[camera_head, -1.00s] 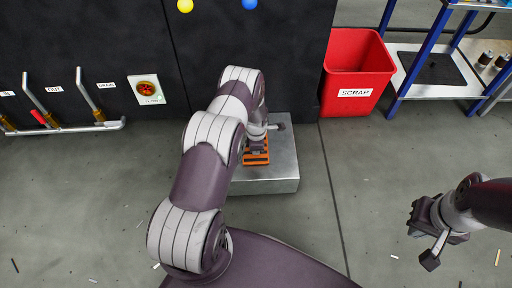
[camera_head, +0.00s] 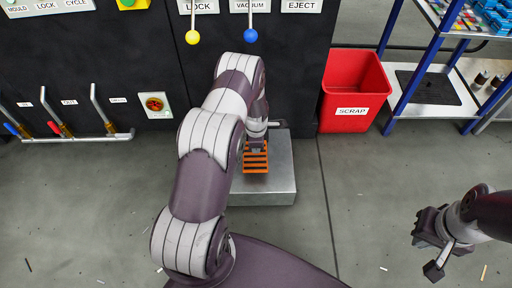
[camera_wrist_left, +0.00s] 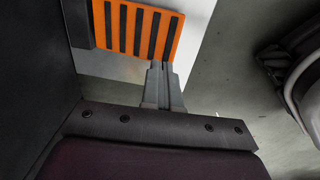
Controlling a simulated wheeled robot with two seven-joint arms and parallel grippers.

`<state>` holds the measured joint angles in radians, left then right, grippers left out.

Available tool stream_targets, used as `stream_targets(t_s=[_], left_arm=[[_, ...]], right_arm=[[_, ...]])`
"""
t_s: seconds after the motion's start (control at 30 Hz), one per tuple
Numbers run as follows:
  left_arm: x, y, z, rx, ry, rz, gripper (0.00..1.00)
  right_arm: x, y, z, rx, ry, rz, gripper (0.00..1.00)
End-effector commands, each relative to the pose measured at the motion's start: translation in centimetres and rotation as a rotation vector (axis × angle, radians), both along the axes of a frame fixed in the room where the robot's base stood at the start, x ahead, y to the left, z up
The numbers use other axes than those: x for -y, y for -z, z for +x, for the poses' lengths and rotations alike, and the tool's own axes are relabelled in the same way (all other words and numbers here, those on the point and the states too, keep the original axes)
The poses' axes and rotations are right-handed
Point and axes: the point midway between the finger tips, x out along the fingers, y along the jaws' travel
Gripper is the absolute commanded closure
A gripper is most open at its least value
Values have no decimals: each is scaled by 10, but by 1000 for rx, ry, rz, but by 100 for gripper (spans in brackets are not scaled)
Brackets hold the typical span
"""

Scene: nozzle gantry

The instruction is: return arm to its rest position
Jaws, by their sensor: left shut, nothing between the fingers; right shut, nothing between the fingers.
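My left arm reaches forward over a grey metal box (camera_head: 281,170). My left gripper (camera_head: 257,147) is partly hidden by its own arm and is close to an orange and black striped plate (camera_head: 256,162) at the box. In the left wrist view, the fingers (camera_wrist_left: 161,75) are together with nothing between them, and the striped plate (camera_wrist_left: 128,28) shows just beyond their tips. I cannot tell if they touch it. My right gripper (camera_head: 428,228) is shut and empty, over the floor at the right.
A dark panel stands behind the box, with a yellow ball knob (camera_head: 192,37), a blue ball knob (camera_head: 250,35) and a red button (camera_head: 154,104). Several levers (camera_head: 57,115) stand at left. A red scrap bin (camera_head: 354,91) and a blue-framed shelf (camera_head: 408,65) are at right. Floor between is clear.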

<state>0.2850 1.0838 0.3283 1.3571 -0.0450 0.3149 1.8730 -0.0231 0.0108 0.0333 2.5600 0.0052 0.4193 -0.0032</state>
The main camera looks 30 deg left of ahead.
Motion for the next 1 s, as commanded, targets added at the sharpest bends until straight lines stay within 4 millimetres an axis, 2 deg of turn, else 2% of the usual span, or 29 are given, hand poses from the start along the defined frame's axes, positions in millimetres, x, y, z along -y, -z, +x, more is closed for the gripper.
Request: stream_targets(t_s=[0.47, 0.57, 0.67, 0.77, 0.9, 1.0], left_arm=[[0, 0, 0, -1, 19, 1, 100], [0, 1, -2, -12, 178, 6, 100], [11, 6, -38, -101, 499, -27, 100], [29, -32, -70, -153, 913, -70, 100], [63, -119, -110, -154, 1483, -99, 100], [85, -173, -141, -133, 1786, -89, 100]], right_arm=[[0, 0, 0, 0, 0, 0, 100], [0, 0, 0, 0, 0, 0, 100], [0, 0, 0, 0, 0, 0, 100], [0, -1, 0, 0, 0, 0, 100], [0, -3, 0, 0, 0, 0, 100], [0, -5, 0, 0, 0, 0, 100]])
